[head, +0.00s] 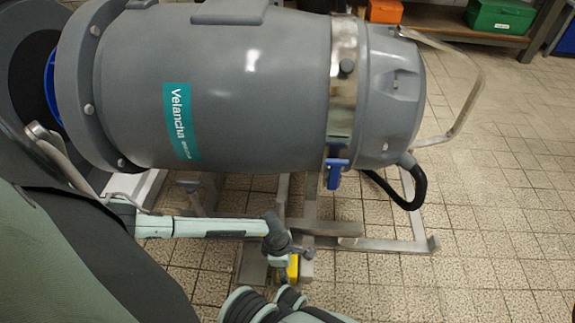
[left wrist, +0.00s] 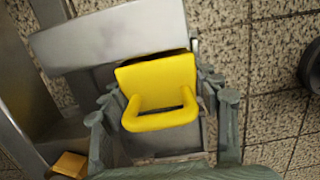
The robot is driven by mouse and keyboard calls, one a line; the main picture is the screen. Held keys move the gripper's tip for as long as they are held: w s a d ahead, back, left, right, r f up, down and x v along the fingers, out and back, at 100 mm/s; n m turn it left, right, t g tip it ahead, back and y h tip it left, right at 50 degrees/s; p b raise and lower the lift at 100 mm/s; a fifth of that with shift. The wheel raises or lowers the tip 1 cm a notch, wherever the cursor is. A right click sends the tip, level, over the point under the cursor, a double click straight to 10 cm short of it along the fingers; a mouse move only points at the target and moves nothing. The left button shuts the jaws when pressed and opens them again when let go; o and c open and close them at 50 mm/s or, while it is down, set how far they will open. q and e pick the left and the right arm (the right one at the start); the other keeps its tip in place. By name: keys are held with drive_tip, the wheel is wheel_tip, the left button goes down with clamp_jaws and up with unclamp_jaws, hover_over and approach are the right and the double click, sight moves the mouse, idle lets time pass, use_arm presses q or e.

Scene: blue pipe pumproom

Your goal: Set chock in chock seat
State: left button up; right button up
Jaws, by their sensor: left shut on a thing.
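The yellow chock (left wrist: 158,80), a block with a loop handle, is between the fingers of my left gripper (left wrist: 163,105) in the left wrist view. The fingers are shut on it from both sides. In the head view the left gripper (head: 284,252) is low beside the frame under the grey pump, and part of the yellow chock (head: 292,268) shows below it. Grey metal (left wrist: 110,40) of the frame lies close behind the chock; a dark gap shows at its far edge. I cannot tell which part is the chock seat, or whether the chock touches it. My right gripper is not in view.
The large grey pump (head: 240,85) hangs over the work area, with a blue clip (head: 335,172) and black hose (head: 409,190). Metal frame legs (head: 380,243) stand on the tiled floor. A small orange-yellow block (left wrist: 70,163) lies at lower left in the wrist view. Floor at right is clear.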

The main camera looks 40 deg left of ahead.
use_arm(q)
drive_tip(key=o, duration=1.6)
